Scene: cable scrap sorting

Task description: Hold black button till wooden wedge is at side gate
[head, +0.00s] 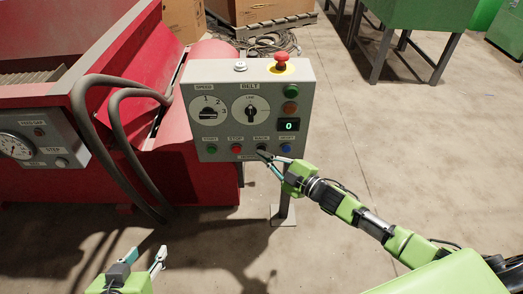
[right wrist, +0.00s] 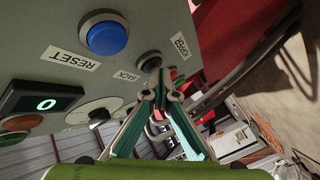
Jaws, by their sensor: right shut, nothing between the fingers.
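The black button (head: 262,148) is on the lower row of the grey control panel (head: 300,75), between the red and blue buttons. It also shows in the right wrist view (right wrist: 150,61), beside a label reading BACK. My right gripper (head: 262,154) is shut and empty, its fingertips at the black button and partly covering it in the head view. Whether the button is pressed in, I cannot tell. My left gripper (head: 146,256) is open and empty, low at the left, away from the panel. I can make out neither a wooden wedge nor a side gate.
The blue button (right wrist: 107,34) is close beside the black one, the red button (head: 237,148) on its other side. A red emergency knob (head: 281,59) tops the panel. The display (head: 289,125) reads 0.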

